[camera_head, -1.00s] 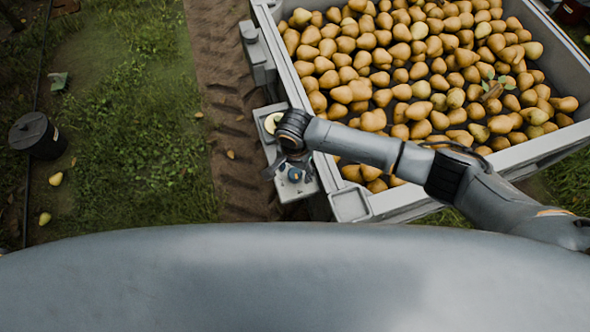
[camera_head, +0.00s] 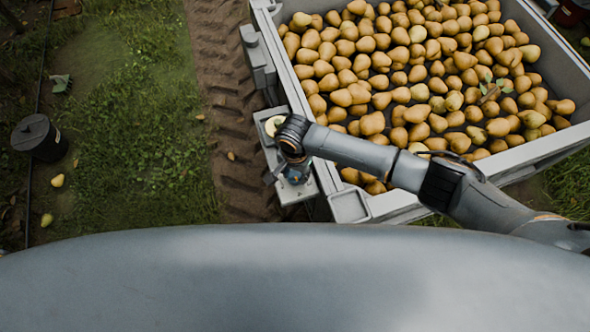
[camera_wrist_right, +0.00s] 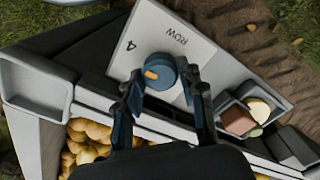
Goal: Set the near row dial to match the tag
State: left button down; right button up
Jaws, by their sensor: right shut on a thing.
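The dial (camera_wrist_right: 158,70) is a round blue knob with an orange mark on its top. It stands on a pale panel (camera_wrist_right: 188,60) printed with "ROW" and "4" in the right wrist view. My right gripper (camera_wrist_right: 162,84) has its two dark fingers on either side of the knob, shut on it. In the head view my right gripper (camera_head: 292,174) reaches down over the panel at the bin's near left corner and hides most of the dial. My left gripper is not in view.
A large grey bin (camera_head: 352,205) full of pears lies under and beyond my right arm. A small open box (camera_wrist_right: 226,110) with a few objects sits beside the panel. A dark bucket (camera_head: 38,138) and two loose pears lie on the grass at left.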

jog(key=n+p, duration=0.1)
jog(key=p, duration=0.1)
jog(key=n+p, duration=0.1)
jog(key=p, duration=0.2)
jog(key=shift+s+r+n, duration=0.15)
jog(key=shift+r+n, duration=0.1)
jog(key=shift+n, duration=0.15)
jog(key=shift+f+n+p, duration=0.15)
jog(key=shift+n+p, duration=0.25)
jog(key=shift+n, duration=0.6)
jog(key=n+p, duration=0.1)
jog(key=n, duration=0.3)
jog(key=shift+f, duration=0.1)
jog(key=n, duration=0.5)
jog(key=shift+p, duration=0.4)
jog(key=n, duration=0.4)
jog(key=shift+n, duration=0.3)
jog(key=n, duration=0.4)
jog(key=shift+n, duration=0.3)
jog(key=o, duration=1.2)
